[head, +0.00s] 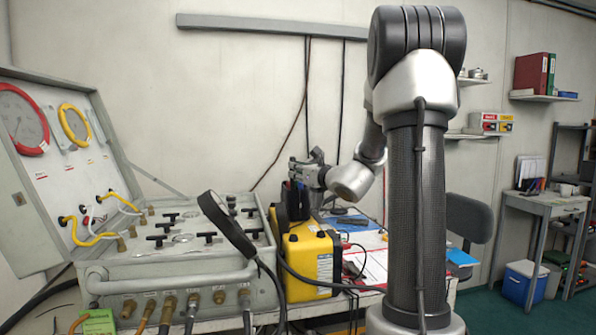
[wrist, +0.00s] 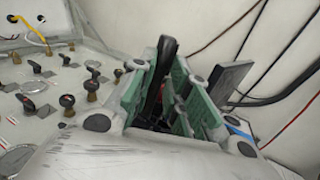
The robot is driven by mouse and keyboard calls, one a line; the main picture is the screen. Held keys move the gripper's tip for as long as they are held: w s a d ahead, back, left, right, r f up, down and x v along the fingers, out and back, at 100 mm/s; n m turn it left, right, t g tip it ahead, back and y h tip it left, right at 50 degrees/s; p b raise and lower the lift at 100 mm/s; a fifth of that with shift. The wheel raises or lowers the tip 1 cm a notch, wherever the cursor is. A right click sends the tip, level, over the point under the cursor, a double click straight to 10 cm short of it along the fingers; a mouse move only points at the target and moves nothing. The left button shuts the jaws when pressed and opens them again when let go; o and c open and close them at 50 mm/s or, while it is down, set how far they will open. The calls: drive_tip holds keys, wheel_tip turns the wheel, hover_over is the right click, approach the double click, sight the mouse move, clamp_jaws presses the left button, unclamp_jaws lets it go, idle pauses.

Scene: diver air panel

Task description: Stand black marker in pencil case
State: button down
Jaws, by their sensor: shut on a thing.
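My gripper (head: 300,178) is above the back of the bench, behind the yellow box. In the wrist view my gripper (wrist: 170,88) shows its green-lined fingers on both sides of a long dark thing. This looks like the black marker (wrist: 156,82). It stands roughly upright between the fingers, its lower part hidden in shadow. In the head view, dark shapes at the gripper's tip are too small to tell apart. I cannot make out the pencil case for certain in either view.
A valve panel (head: 165,258) with an open lid fills the left. A blue item (head: 335,217) and papers (head: 372,266) lie on the bench. Cables hang on the wall behind.

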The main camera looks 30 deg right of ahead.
drive_tip(key=shift+f, duration=0.4)
drive_tip(key=shift+f, duration=0.35)
drive_tip(key=shift+f, duration=0.6)
idle(0.5)
idle(0.3)
drive_tip(key=c, duration=1.3)
unclamp_jaws()
wheel_tip(320, 180, up, 9)
idle(0.3)
